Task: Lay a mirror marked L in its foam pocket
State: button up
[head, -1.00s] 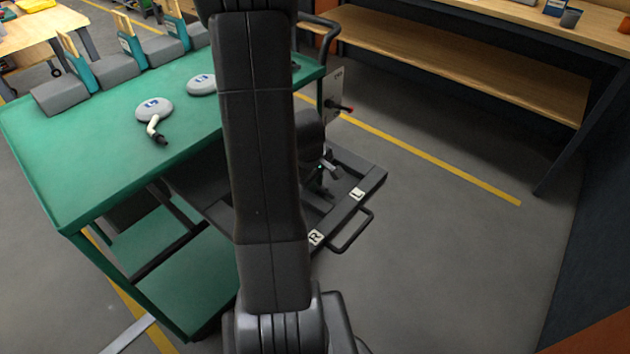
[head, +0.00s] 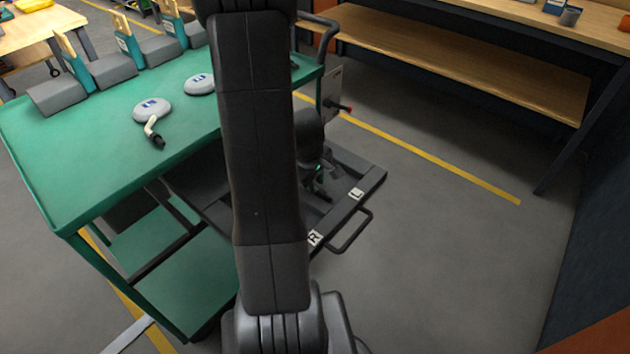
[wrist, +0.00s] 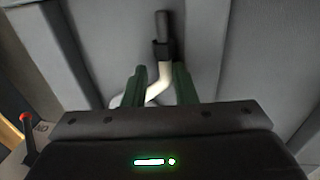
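In the wrist view, a mirror's bent white stem (wrist: 158,88) with a black end lies on the grey foam (wrist: 105,30). A mirror marked L (head: 152,112) lies on the green cart top.
A second marked mirror (head: 200,85) lies on the green cart (head: 70,165) beside my arm. Grey blocks (head: 115,70) line its far edge. A panel with a red-tipped handle (head: 338,100) stands behind the tray. The floor to the right is clear up to the wooden bench (head: 480,60).

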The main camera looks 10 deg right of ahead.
notch_tip(320, 180, up, 13)
jog(key=s+a+p, duration=0.2)
jog(key=shift+r, duration=0.2)
jog(key=shift+d, duration=0.1)
jog(key=f, duration=0.3)
jog(key=w+f+b, duration=0.1)
jog(key=f, duration=0.3)
jog(key=d+f, duration=0.1)
jog(key=f, duration=0.2)
jog(key=shift+w+d+f, duration=0.1)
jog(key=shift+w+f, duration=0.05)
jog(key=shift+w, duration=0.05)
dwell(0.3)
